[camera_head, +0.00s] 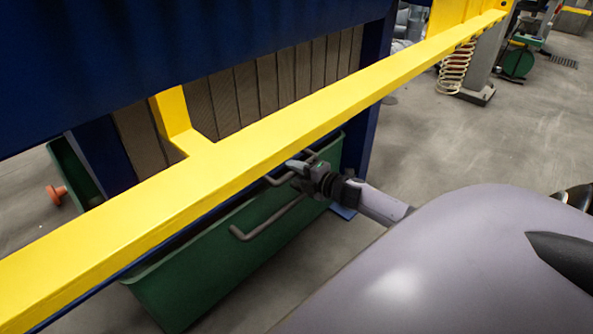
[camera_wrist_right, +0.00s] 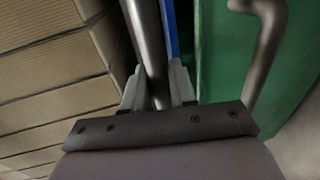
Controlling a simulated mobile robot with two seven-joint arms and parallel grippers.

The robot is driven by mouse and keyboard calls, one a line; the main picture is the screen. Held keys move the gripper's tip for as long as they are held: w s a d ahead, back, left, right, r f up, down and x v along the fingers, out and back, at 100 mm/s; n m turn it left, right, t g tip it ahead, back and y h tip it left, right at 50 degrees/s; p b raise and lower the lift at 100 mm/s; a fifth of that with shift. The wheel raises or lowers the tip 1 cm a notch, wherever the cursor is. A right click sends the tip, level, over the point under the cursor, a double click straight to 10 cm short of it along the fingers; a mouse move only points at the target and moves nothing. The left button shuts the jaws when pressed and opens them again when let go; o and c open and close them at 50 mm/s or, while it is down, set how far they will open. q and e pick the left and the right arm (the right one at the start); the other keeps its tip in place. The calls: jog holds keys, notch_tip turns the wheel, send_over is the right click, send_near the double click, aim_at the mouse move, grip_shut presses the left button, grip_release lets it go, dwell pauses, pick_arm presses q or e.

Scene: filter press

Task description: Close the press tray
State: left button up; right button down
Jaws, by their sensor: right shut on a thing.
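The press tray (camera_head: 225,262) is a long green trough low under the press, with a bent grey handle (camera_head: 268,220) on its outer side. A second grey bar (camera_head: 280,180) lies behind, close to the press. My right gripper (camera_head: 298,170) is at the tray's right part, below the yellow rail. In the right wrist view the fingers (camera_wrist_right: 157,88) are shut on the grey bar (camera_wrist_right: 147,35), one on each side of it. The green tray wall (camera_wrist_right: 222,70) and the outer handle (camera_wrist_right: 265,45) are to the right there. My left gripper is not in view.
A yellow rail (camera_head: 290,118) runs diagonally above the tray, hiding part of it. Brown press plates (camera_head: 262,85) and a blue frame (camera_head: 180,45) stand behind. An orange object (camera_head: 56,194) is on the floor at left. Open floor lies at right.

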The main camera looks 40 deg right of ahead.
jog(key=shift+d, duration=0.45)
jog(key=c, duration=1.1)
grip_release()
jog(key=shift+o, duration=0.2)
jog(key=shift+a, duration=0.1)
jog(key=shift+s+a+r, duration=0.1)
jog(key=shift+s, duration=0.2)
pick_arm(q)
jog(key=p, duration=0.3)
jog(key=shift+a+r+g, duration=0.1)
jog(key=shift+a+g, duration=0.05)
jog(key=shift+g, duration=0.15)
pick_arm(e)
jog(key=v, duration=0.6)
jog(key=shift+s, duration=0.25)
